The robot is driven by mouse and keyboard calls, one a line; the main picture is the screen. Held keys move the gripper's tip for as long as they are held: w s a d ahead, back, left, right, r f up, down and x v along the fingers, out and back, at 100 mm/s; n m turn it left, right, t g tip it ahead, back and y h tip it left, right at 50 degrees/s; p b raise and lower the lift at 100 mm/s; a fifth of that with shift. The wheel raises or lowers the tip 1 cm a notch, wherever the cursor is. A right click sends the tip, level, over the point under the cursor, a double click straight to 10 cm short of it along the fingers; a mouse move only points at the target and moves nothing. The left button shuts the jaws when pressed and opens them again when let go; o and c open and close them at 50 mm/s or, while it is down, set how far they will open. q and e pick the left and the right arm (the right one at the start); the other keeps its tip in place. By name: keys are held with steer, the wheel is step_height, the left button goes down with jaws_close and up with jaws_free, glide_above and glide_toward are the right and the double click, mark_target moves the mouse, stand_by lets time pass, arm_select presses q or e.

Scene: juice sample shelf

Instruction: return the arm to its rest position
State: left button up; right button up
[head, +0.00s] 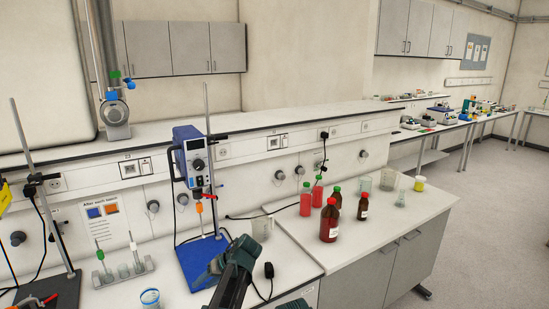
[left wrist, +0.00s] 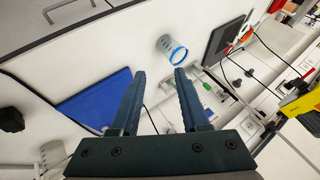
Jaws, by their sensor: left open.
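My left gripper (head: 214,264) is in the lower middle of the head view, over the front of the bench beside the blue stand's base. Its two dark fingers are apart in the left wrist view (left wrist: 160,76), with nothing between them. A small clear cup with a blue rim (left wrist: 172,48) shows beyond the fingertips, apart from them. The same cup (head: 150,299) stands at the bottom of the head view.
A blue stirrer stand (head: 195,262) is close to the gripper. A glass beaker (head: 263,228), red bottles (head: 306,200) and brown bottles (head: 329,222) stand to the right. A test-tube rack (head: 123,272) and a metal stand (head: 50,290) are left. The right counter's front is clear.

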arm_select(q)
steer(key=s+d+f+m+h, duration=0.2)
steer(key=s+h, duration=0.1)
steer(key=s, duration=0.4)
steer(key=s+d+f+m+g+h, duration=0.1)
steer(key=s+f+h, duration=0.1)
steer(key=s, duration=0.4)
steer(key=s+d+f+m+h, duration=0.2)
steer(key=s+h, duration=0.1)
steer(key=s, duration=0.4)
steer(key=s+d+f+m+g+y+b, duration=0.1)
steer(key=s+d+f+m+b, duration=0.2)
steer(key=s+d+f+b, duration=0.2)
steer(key=d+f+b, duration=0.3)
steer(key=d, duration=0.3)
steer(key=shift+d+m, duration=0.2)
steer(key=shift+m, duration=0.2)
